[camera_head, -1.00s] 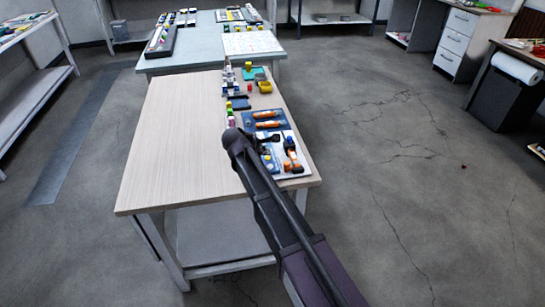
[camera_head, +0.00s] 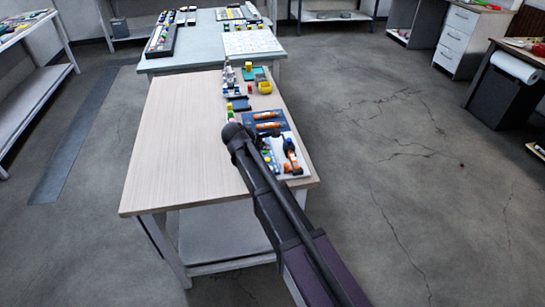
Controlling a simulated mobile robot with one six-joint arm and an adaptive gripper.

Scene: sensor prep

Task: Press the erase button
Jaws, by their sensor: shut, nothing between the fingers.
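I cannot pick out an erase button; small coloured parts are too small to read. My arm (camera_head: 275,205) reaches from the lower right over the right side of the wooden table (camera_head: 175,150). My gripper is not clearly seen; the rounded end of the arm link hides that area. Beside the arm lies a blue panel with orange cylinders (camera_head: 251,119). Nearer, a pale board (camera_head: 300,168) carries orange, dark and blue parts, and the arm covers its left part.
The table's left half is bare. A pale blue table (camera_head: 195,62) with trays stands behind. The floor (camera_head: 400,180) to the right is open.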

